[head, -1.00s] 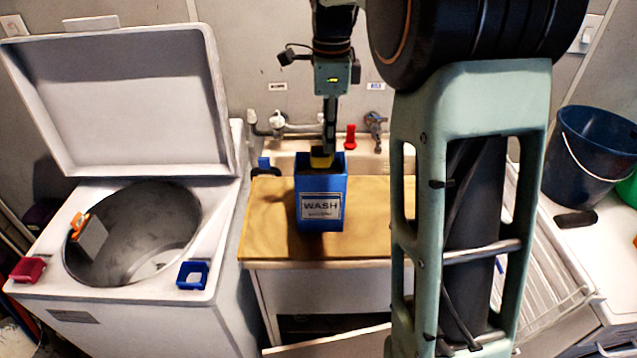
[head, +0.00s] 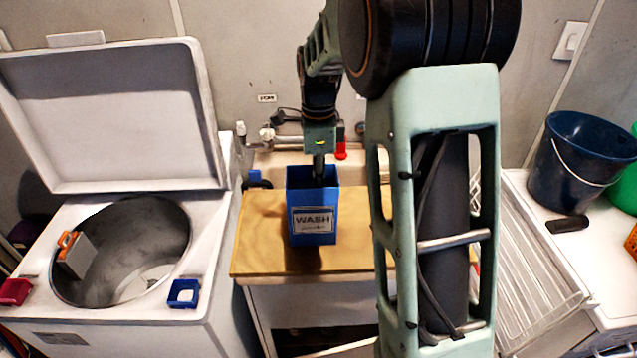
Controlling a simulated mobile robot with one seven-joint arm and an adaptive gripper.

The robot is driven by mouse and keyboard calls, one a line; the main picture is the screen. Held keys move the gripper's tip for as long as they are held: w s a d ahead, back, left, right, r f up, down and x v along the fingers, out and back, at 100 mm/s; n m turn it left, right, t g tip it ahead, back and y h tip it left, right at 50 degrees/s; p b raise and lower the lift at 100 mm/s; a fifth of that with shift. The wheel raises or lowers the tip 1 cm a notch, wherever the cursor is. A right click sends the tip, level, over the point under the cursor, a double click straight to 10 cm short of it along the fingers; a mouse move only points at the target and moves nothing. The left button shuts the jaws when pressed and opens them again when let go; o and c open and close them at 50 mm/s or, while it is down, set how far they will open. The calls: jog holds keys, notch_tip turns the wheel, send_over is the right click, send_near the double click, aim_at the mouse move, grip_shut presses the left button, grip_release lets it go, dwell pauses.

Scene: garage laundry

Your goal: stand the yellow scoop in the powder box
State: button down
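The powder box (head: 300,195), a tall blue open-topped box with a "WASH" label, stands upright on the wooden board. My gripper (head: 319,170) points straight down at the box's opening, with its lower end inside and behind the front wall. Its fingertips are hidden, so I cannot see whether they are shut. The yellow scoop is not visible now; the box's front wall hides whatever is inside.
The wooden board (head: 262,235) is otherwise mostly clear. An open top-loading washer (head: 215,250) stands left, its lid (head: 110,120) raised. A red-handled tap (head: 341,150) is behind. A dark blue bucket (head: 575,165) and ribbed drainer (head: 535,265) are on the right.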

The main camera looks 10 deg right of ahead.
jog(key=c, duration=2.2)
grip_release()
jog(key=shift+f, duration=0.1)
notch_tip(320, 180, up, 12)
jog(key=shift+r, duration=0.2)
